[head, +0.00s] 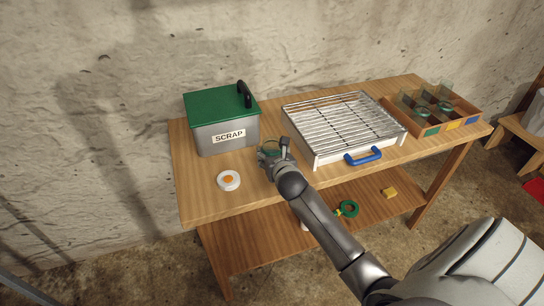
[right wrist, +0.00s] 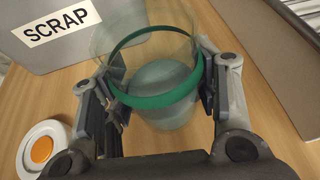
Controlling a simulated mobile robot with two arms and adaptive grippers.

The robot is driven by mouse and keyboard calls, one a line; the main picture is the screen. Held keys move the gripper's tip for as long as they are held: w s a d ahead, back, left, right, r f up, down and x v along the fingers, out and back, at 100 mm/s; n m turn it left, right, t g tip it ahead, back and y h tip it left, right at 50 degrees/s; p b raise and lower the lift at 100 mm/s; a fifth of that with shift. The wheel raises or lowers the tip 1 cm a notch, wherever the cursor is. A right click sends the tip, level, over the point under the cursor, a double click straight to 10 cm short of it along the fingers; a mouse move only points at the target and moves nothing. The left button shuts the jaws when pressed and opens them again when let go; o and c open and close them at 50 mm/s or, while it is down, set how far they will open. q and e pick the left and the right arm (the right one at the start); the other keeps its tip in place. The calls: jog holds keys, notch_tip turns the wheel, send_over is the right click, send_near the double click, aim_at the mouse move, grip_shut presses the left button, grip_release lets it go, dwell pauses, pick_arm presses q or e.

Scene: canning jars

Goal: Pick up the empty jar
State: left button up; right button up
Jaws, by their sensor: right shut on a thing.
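A clear glass jar with a green band (right wrist: 158,92) is between the fingers of my right gripper (right wrist: 160,90) in the right wrist view. The pads press on both sides at the band, and the jar looks empty. In the head view my right gripper (head: 272,156) is over the table, between the scrap bin and the wire rack, and hides most of the jar; only a bit of its green rim (head: 271,144) shows. I cannot tell whether the jar's base touches the table. My left gripper is not in view.
A grey SCRAP bin (head: 222,132) with a green lid stands behind left. A white disc with an orange centre (head: 228,180) lies front left. A wire rack (head: 345,120) and a wooden crate (head: 432,131) with several jars stand right.

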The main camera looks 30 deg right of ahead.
aim_at(275, 151)
notch_tip(275, 151, up, 3)
jog(key=shift+s, duration=0.1)
jog(key=w+d+r+v, duration=0.1)
jog(key=r+v, duration=0.2)
jog(key=v, duration=1.3)
jog(key=shift+s+p, duration=0.25)
jog(key=shift+p, duration=0.05)
jog(key=shift+d, duration=0.15)
jog(key=o, duration=0.5)
jog(key=c, duration=0.6)
